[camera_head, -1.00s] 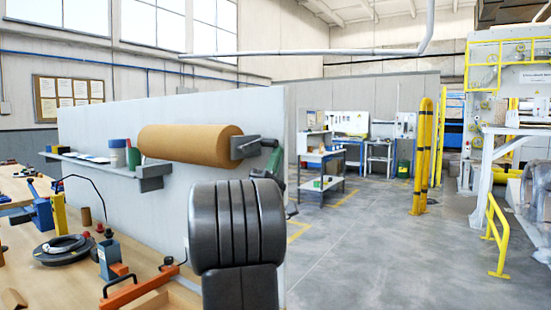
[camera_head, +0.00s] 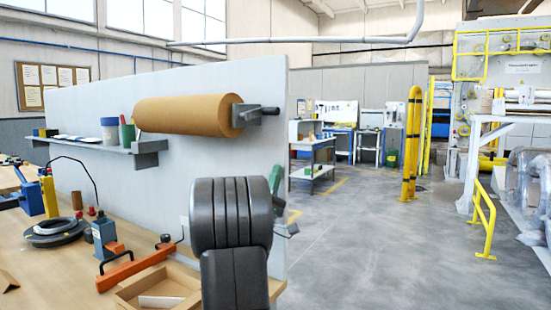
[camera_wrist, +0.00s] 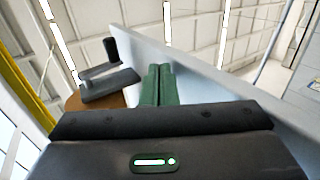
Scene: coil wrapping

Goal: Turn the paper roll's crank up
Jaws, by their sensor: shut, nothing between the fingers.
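The brown paper roll (camera_head: 188,115) is mounted level on the pale wall panel (camera_head: 270,90). A grey crank (camera_head: 246,115) sits at its right end, its dark handle (camera_head: 265,110) pointing right. In the wrist view the crank arm (camera_wrist: 110,84), its upright handle (camera_wrist: 110,48) and part of the roll (camera_wrist: 84,100) are left of my gripper. My gripper's green fingers (camera_wrist: 158,70) are together and empty, apart from the crank. In the head view my gripper (camera_head: 275,179) is below the crank handle, partly hidden behind my dark arm.
A grey shelf (camera_head: 146,157) with cups and small items sticks out from the panel below the roll. A wooden workbench (camera_head: 50,270) at lower left holds tools and an open cardboard box (camera_head: 135,292). The floor (camera_head: 380,240) to the right is clear up to the yellow rail (camera_head: 483,222).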

